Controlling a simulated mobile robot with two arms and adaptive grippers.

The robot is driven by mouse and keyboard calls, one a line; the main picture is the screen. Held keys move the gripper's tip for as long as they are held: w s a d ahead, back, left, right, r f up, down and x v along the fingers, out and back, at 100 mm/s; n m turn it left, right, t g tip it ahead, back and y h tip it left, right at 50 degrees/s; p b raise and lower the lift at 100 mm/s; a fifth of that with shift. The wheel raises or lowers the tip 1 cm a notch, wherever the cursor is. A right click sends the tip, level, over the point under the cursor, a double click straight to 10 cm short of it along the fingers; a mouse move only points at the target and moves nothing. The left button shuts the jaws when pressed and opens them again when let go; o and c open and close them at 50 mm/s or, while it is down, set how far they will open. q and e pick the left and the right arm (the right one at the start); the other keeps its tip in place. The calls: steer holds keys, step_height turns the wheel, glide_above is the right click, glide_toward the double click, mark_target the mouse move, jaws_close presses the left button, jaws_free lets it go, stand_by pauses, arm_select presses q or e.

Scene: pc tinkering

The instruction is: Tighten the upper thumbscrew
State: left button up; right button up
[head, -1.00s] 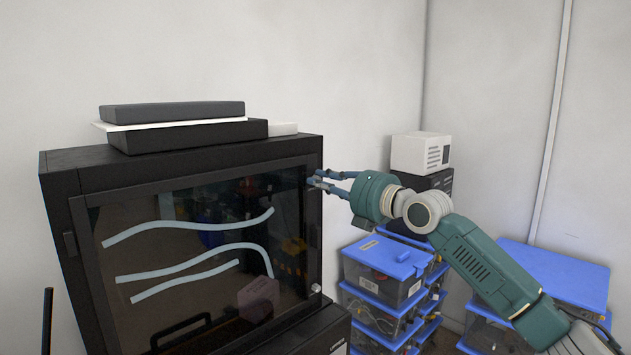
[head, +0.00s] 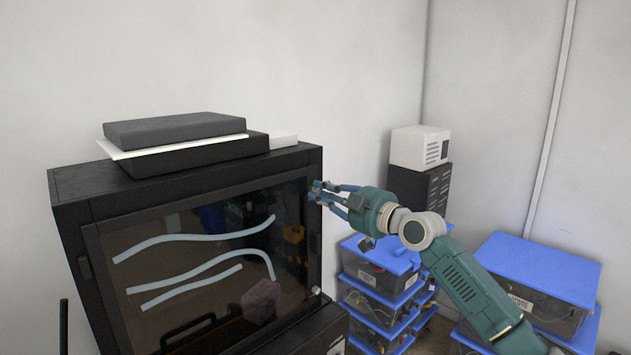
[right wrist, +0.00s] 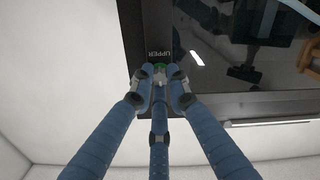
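The black PC case (head: 62,215) stands at the left in the head view, with a dark glass side panel (head: 180,228). My right gripper (head: 318,191) is at the panel's upper right corner. In the right wrist view, its three blue fingers (right wrist: 160,84) point at the upper thumbscrew (right wrist: 160,70), just below the word UPPER. The fingers are spread and stand around the thumbscrew. Contact cannot be made out. A green spot shows at the thumbscrew. The lower thumbscrew (head: 316,290) shows at the panel's lower right. My left gripper is not in view.
Dark flat boxes (head: 175,130) and a white sheet lie on the case. Clear bins with blue lids (head: 380,260) are stacked right of it, more bins (head: 540,265) farther right. A white box (head: 419,147) stands on a dark unit behind my right arm.

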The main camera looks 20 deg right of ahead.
steer(key=o, duration=0.3)
steer(key=shift+s+f+b, duration=0.1)
steer(key=shift+f+b, duration=0.05)
steer(key=shift+b, duration=0.15)
steer(key=b+v, duration=0.2)
steer(key=v, duration=0.3)
steer(key=shift+s+d, duration=0.15)
steer(key=shift+s, duration=0.2)
steer(key=v, duration=1.2)
